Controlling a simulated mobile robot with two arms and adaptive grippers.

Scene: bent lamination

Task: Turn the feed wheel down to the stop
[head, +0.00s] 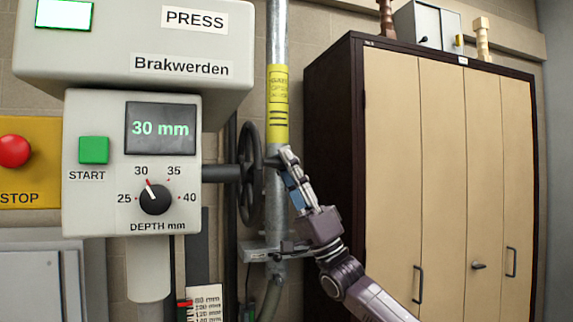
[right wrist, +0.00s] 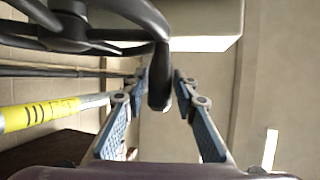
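The black feed wheel (head: 250,170) is seen nearly edge-on in the head view, on a dark shaft at the right of the press control box. In the right wrist view the wheel's rim and spokes (right wrist: 85,42) fill the upper left. Its dark handle (right wrist: 160,92) points down between my right gripper's fingers. My right gripper (head: 288,160) is at the wheel's right side. In the right wrist view its two blue-padded fingers (right wrist: 160,80) stand apart, one on each side of the handle, with narrow gaps. My left gripper is not in view.
The press display (head: 160,129) reads 30 mm, and the depth knob (head: 155,200) points near 30. A scale (head: 206,300) with a red pointer (head: 185,303) is low down, partly cut off. A vertical pipe (head: 278,85) stands near the wheel. A tall cabinet (head: 333,120) stands at right.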

